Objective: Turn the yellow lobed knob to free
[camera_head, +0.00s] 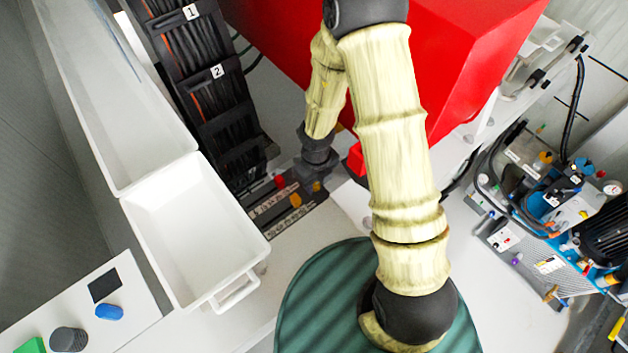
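A dark panel strip (283,214) with printed labels lies low in the middle, below the red housing. On it sits a small orange-yellow knob (295,200); its lobes are too small to make out. A second small yellow-orange piece (316,187) shows just to its right, close to my gripper. My gripper (313,173) is at the end of my cream-sleeved arm, just above and right of the knob. Its dark fingers blend into the dark panel, so I cannot tell whether they are open or touching anything.
A red box-shaped housing (465,60) stands behind my arm. Dark cable trunking (215,85) runs on the left, beside two white bins (195,230). A small red part (357,158) is right of my gripper. A pump unit with hoses (545,215) stands at the right.

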